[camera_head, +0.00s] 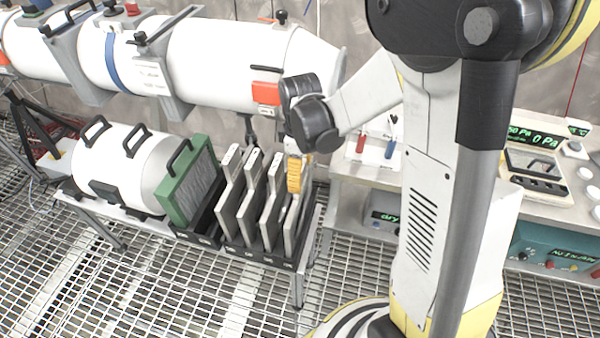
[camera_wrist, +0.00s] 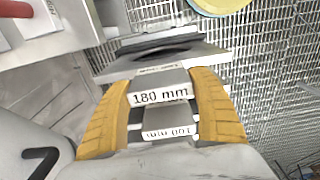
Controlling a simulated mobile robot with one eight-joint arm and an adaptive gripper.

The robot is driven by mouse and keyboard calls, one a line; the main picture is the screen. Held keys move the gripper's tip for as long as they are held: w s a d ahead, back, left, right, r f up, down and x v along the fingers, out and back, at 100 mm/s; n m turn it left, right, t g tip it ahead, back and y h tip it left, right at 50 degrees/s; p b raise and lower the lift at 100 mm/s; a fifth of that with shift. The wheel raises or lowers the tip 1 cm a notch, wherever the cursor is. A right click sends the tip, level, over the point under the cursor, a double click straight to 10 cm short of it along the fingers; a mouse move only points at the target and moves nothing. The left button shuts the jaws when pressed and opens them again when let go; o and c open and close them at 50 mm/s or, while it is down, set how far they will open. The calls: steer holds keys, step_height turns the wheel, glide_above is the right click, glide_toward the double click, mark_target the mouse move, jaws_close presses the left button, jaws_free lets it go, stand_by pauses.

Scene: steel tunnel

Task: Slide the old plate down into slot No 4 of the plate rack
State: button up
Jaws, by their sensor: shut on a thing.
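The plate rack (camera_head: 232,247) is a low black frame on the bench, with several grey plates standing upright in it. My gripper (camera_head: 294,174) is over its right end, yellow fingers pointing down. It is shut on the old plate (camera_head: 291,227), a grey slab at the rightmost place of the rack. The plate looks upright; whether it is fully seated cannot be told. In the wrist view, the yellow fingers of my gripper (camera_wrist: 163,82) clasp both sides of the plate's handle (camera_wrist: 160,95), marked "180 mm". Slot numbers are not readable.
A long white tube (camera_head: 225,62) runs behind and above. An instrument bench (camera_head: 350,172) is on the right. Grated floor lies in front.

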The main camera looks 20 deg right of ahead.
steer(key=o, duration=1.3)
steer(key=shift+f, duration=0.1)
step_height(320, 180, up, 11)
steer(key=p, duration=0.4)
steer(key=shift+p, duration=0.3)
steer(key=s+r+m+t, duration=0.2)
steer(key=s+r+m, duration=0.1)
steer(key=s, duration=0.1)
steer(key=s+r+m+t, duration=0.2)
steer(key=s+r+m, duration=0.2)
steer(key=s+r+m+t, duration=0.3)
steer(key=s, duration=0.1)
steer(key=shift+s+r+m, duration=0.35)
steer(key=shift+m, duration=0.05)
